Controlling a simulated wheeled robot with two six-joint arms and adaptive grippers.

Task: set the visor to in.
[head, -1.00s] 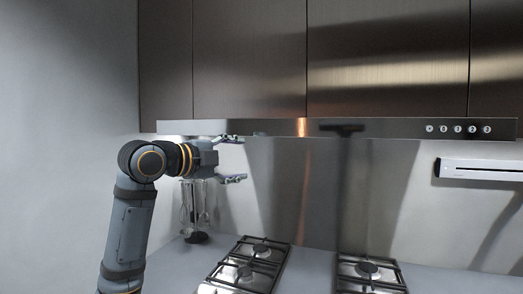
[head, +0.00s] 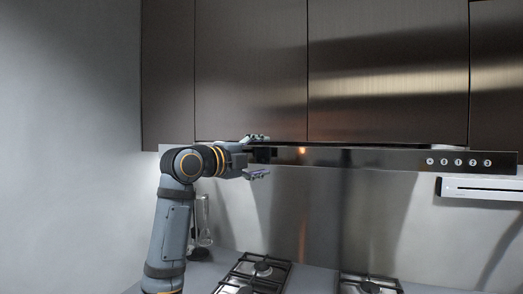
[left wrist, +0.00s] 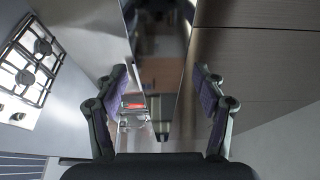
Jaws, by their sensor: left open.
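The visor (head: 370,158) is the long shiny metal strip under the wall cabinets, with a row of round buttons at its right end. In the left wrist view the visor (left wrist: 160,50) runs as a mirror-like band up the middle, between the two fingers. My left gripper (head: 260,155) is open at the left part of the visor, one finger at the height of its top edge and one below it. In the left wrist view the gripper (left wrist: 160,80) shows a gap on both sides of the band. I cannot tell whether it touches. My right gripper is not in view.
Brown metal cabinets (head: 250,70) hang directly above the visor. Gas hobs (head: 262,268) sit on the counter below. A white wall unit (head: 480,189) is at the right.

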